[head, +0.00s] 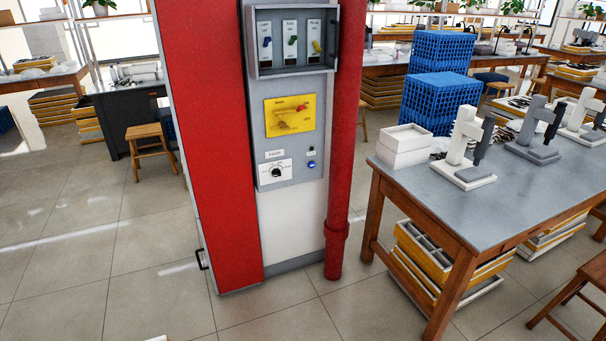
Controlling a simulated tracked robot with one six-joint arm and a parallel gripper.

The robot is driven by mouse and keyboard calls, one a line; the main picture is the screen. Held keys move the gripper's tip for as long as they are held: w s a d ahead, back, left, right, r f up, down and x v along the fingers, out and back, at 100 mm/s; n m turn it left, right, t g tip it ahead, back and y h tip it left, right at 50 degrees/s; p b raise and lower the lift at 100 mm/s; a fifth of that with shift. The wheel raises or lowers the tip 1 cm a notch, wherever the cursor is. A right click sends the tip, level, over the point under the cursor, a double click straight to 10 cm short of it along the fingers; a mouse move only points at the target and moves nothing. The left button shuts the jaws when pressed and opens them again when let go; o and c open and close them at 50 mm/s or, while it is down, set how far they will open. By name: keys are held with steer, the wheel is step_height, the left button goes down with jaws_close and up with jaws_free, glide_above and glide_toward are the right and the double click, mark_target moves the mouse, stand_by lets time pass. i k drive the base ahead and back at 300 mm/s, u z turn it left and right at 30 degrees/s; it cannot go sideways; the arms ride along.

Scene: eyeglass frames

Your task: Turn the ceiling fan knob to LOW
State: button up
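A small black rotary knob (277,172) sits on a white dial plate (265,174) low on a grey control panel (258,148). Its markings are too small to read, so I cannot tell its setting or whether it is the ceiling fan knob. A small label is above it. A blue round button (311,164) is to its right. An open-fronted box with blue, green and yellow levers (291,41) is at the panel's top. My gripper is not in view.
The panel is on a column with a red face (208,130) at left and a red pipe (344,140) at right. A grey-topped workbench (500,205) with presses stands at right. A wooden stool (147,140) is at left. The tiled floor before the column is mostly clear.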

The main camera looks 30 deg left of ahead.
mark_target(275, 172)
steer(key=z, duration=0.1)
steer(key=i, duration=1.7)
steer(key=u, duration=2.95)
